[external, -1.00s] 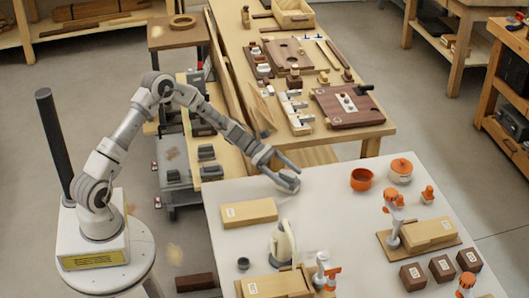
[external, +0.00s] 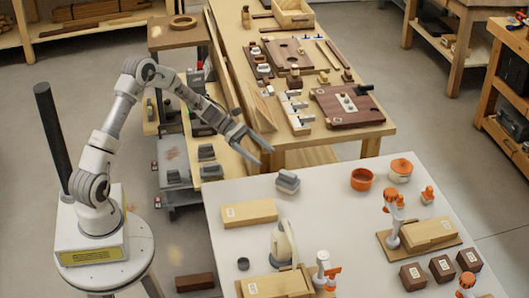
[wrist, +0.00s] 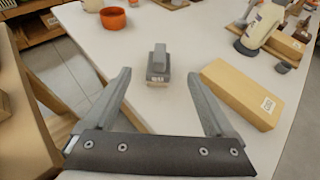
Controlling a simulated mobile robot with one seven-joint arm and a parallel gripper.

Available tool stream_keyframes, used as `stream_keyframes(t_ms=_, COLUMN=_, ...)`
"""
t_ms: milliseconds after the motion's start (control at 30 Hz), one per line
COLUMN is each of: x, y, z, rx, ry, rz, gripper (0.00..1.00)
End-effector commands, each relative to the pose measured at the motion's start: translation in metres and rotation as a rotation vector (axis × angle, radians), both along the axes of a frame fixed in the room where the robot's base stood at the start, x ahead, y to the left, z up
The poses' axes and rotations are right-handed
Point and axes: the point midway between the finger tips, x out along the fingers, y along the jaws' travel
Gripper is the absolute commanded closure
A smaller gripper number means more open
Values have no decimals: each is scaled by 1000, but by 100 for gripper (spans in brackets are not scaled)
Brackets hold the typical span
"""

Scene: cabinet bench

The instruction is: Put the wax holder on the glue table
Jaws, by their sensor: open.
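A grey block-shaped piece with a raised grip, which looks like the wax holder (external: 288,182), stands upright on the white-topped table (external: 340,222), which I take for the glue table. It is near that table's far left edge. In the wrist view the wax holder (wrist: 158,66) is ahead of my fingers, with a small label on its front. My gripper (external: 265,157) is open and empty, above and to the left of the holder, apart from it. Both fingers show in the wrist view with nothing between them.
A wooden block (external: 249,213) lies just in front of the holder. An orange bowl (external: 362,179) and an orange-lidded pot (external: 400,170) stand to the right. Similar grey pieces (external: 207,153) sit on the side shelf. The wooden bench (external: 378,130) stands behind.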

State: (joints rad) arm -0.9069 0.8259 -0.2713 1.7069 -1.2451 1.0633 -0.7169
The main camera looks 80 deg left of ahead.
Motion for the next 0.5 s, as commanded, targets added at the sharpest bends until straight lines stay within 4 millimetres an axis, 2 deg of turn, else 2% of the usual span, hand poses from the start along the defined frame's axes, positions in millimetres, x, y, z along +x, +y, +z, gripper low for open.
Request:
stream_keyframes(t_ms=167, x=-3, y=2, z=2, rx=1, ry=0, rz=-1, gripper=11)
stream_keyframes(t_ms=267, x=-5, y=-5, z=7, rx=28, ry=-4, rz=-29, gripper=11)
stream_keyframes(t_ms=367, x=-10, y=-26, z=21, rx=111, ry=-19, rz=-109, gripper=11)
stream_keyframes(t_ms=500, x=-31, y=-70, z=50, rx=305, ry=-62, rz=-297, gripper=11)
